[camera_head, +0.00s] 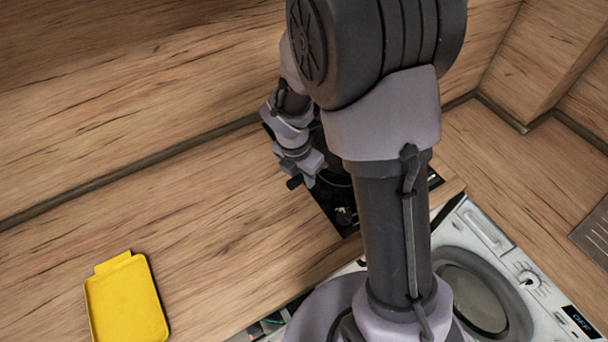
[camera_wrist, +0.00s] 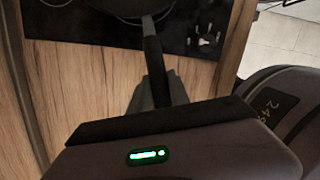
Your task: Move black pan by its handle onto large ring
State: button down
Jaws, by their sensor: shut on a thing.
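The black pan (camera_wrist: 132,7) shows at the top edge of the wrist view, mostly cut off, with its dark handle (camera_wrist: 152,45) pointing toward me. My gripper (camera_wrist: 158,88) is shut on the handle. In the head view my gripper (camera_head: 303,172) is over the left edge of the black cooktop (camera_head: 327,196), with the handle's end (camera_head: 294,183) poking out; my arm hides most of the pan. Part of a round, light-edged outline (camera_wrist: 56,3) shows at the wrist view's top left. I cannot tell which ring is the large one, nor whether the pan touches the cooktop.
Cooktop knobs (camera_wrist: 208,36) lie right of the handle. A yellow tray or board (camera_head: 126,300) lies on the wooden counter (camera_head: 210,215) at the left, with bare counter between it and the cooktop. A white washing machine (camera_head: 500,262) is at the right. The wooden splashback (camera_head: 130,95) rises behind.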

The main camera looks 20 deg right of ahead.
jog(key=shift+a+f+h+b, duration=0.15)
jog(key=shift+h+b, duration=0.15)
jog(key=shift+b, duration=0.6)
jog(key=t+h+b, duration=0.1)
jog(key=b, duration=0.3)
jog(key=shift+h, duration=0.4)
jog(key=shift+f+b, duration=0.1)
jog(key=shift+b, duration=0.35)
jog(key=shift+f+b, duration=2.45)
jog(key=shift+f, duration=1.1)
jog(key=shift+w+d, duration=0.1)
jog(key=shift+d, duration=0.1)
jog(key=c, duration=1.1)
grip_release()
